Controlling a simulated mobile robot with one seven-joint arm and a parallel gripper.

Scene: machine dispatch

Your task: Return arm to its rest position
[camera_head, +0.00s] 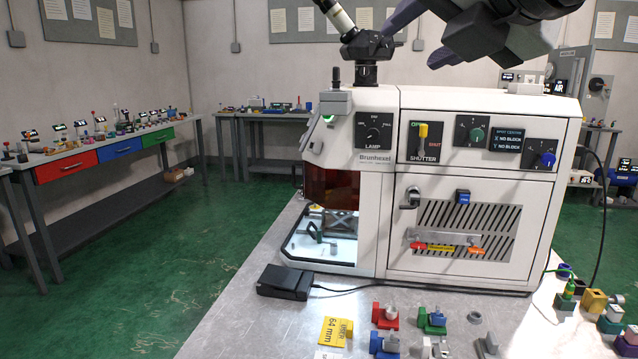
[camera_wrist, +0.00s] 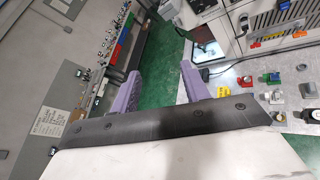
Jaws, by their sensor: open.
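My gripper (camera_head: 412,42) shows at the top of the head view, above the white Brunhexel machine (camera_head: 455,190) and just right of its eyepiece tube (camera_head: 338,14) in the picture. Its two purple fingers point left and stand apart. In the wrist view my gripper (camera_wrist: 159,70) has its purple fingers spread wide, with only green floor visible between them. Nothing is held. Most of my arm is outside the head view.
The metal table (camera_head: 235,330) carries a black pedal (camera_head: 285,282), a yellow 64 mm tag (camera_head: 335,331) and several coloured fixtures at its front right. A bench with drawers (camera_head: 128,147) stands at left. Green floor (camera_head: 130,260) lies open between.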

